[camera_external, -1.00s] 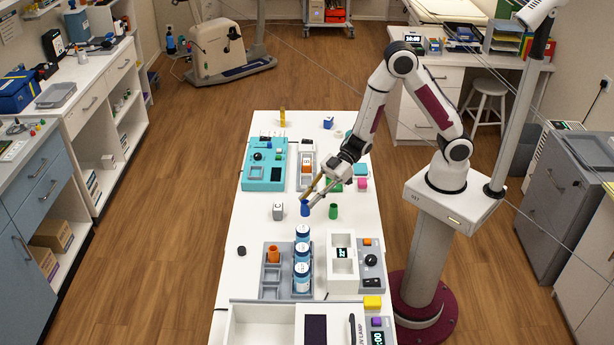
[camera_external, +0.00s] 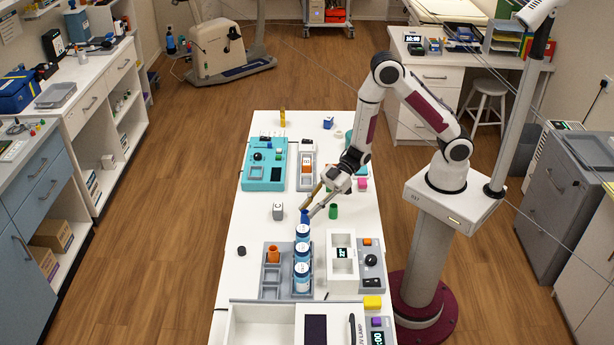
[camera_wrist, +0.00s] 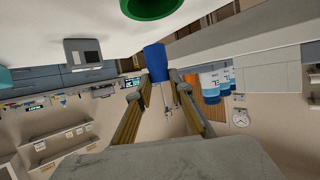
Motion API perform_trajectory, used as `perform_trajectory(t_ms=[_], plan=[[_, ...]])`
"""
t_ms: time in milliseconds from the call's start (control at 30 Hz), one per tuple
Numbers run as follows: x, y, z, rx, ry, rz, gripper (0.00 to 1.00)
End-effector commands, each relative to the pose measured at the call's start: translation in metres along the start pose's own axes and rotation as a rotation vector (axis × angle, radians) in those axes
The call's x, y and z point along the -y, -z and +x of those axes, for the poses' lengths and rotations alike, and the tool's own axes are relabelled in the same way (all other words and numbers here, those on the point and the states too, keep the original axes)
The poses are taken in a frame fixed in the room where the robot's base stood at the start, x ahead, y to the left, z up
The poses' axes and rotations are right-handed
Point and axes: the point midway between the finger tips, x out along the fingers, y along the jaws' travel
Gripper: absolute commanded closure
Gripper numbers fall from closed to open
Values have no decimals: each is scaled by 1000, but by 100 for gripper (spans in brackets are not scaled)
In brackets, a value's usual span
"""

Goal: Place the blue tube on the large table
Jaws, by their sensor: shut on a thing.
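The blue tube (camera_external: 304,216) is between the fingertips of my gripper (camera_external: 308,207), near the middle of the white large table (camera_external: 263,221). My gripper is shut on it. In the wrist view the blue tube (camera_wrist: 156,62) sits at the ends of the two fingers (camera_wrist: 158,82). I cannot tell whether its lower end touches the tabletop. The fingers hide part of the tube in the external view.
A green tube (camera_external: 333,211) stands just right of the blue one. White-and-blue jars (camera_external: 302,250) stand close in front in a grey rack. A small grey-white cube (camera_external: 278,211) lies to the left. A black knob (camera_external: 241,251) lies further left. Bare tabletop lies between them.

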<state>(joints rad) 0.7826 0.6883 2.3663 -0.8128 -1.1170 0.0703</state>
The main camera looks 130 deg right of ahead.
Motion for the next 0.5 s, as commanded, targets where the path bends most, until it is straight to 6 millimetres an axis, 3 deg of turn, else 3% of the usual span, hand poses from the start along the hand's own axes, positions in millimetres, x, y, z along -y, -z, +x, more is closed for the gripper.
perform_trajectory(t_ms=[500], plan=[[0, -34, 14, 1, 0, 1, 94]])
